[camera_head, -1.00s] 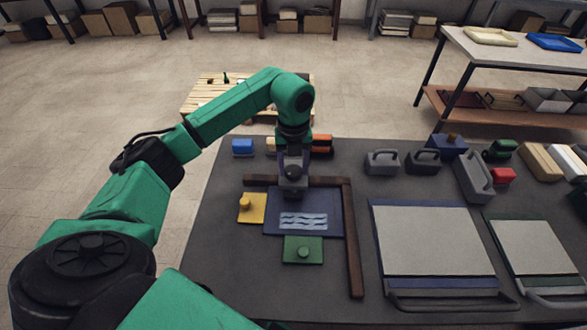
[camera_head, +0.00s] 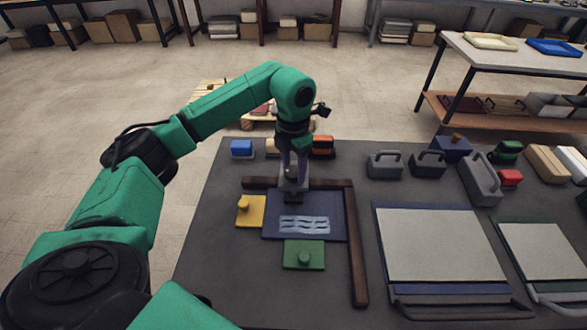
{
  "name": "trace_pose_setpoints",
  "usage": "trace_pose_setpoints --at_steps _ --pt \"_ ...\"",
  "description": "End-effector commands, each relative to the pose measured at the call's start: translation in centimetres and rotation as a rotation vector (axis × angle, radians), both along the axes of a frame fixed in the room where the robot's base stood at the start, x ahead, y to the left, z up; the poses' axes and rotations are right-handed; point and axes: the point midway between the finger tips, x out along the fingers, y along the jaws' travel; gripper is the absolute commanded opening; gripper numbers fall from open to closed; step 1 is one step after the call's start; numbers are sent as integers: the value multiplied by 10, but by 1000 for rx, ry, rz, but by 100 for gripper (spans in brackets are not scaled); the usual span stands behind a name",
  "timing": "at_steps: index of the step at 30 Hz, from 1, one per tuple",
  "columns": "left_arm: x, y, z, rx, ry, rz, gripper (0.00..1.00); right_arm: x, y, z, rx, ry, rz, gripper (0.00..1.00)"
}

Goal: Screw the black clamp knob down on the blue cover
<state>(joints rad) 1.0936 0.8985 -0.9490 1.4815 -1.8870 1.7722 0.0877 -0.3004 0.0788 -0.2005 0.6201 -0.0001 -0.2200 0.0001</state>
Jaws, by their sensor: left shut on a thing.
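The blue cover (camera_head: 333,212) is a flat dark blue plate with pale wavy marks, lying inside the corner of a brown L-shaped frame (camera_head: 352,240). My left gripper (camera_head: 292,194) points down at the cover's back edge, left of its middle. It is shut on the black clamp knob (camera_head: 293,199), which is mostly hidden by the fingers and shows only as a dark shape at the tips. I cannot tell how closely the knob sits against the cover. My right gripper is not in view.
A yellow plate with a knob (camera_head: 251,216) lies left of the cover, and a green plate with a knob (camera_head: 303,257) lies in front. Grey handled blocks (camera_head: 384,164) and large pale panels (camera_head: 440,245) fill the right. The table's front left is bare.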

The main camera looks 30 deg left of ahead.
Motion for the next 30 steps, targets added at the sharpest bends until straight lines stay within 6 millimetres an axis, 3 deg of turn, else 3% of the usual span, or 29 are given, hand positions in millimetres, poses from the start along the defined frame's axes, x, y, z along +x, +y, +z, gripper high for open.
trace_pose_setpoints --at_steps 30 --pt "1 0 1 1 -7 -921 3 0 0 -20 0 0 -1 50"
